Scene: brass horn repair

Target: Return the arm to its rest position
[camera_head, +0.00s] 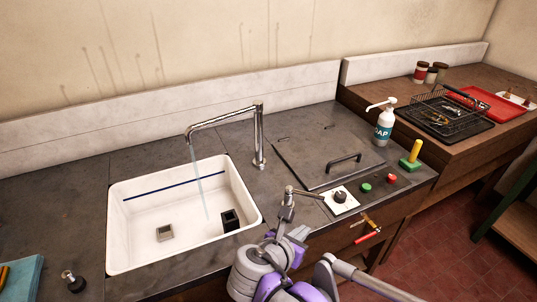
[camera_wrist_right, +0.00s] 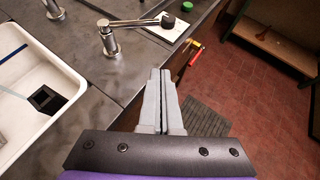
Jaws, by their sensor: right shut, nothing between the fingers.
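My right gripper (camera_wrist_right: 160,72) is shut, with its two grey fingers together and nothing between them. In the wrist view it points out over the front edge of the counter, apart from the chrome lever valve (camera_wrist_right: 110,40). In the head view my right arm (camera_head: 262,268), grey and purple, comes up from the bottom, in front of the counter and just below the lever valve (camera_head: 287,208). The fingers are hard to make out there. My left gripper is not in view.
Water runs from the faucet (camera_head: 259,135) into the white sink (camera_head: 118,235), which holds a grey block (camera_head: 165,232) and a black block (camera_head: 230,220). A dial plate (camera_head: 340,200), lidded panel (camera_head: 305,165) and soap bottle (camera_head: 384,125) stand right. Red-handled tools (camera_head: 367,236) hang at the counter front.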

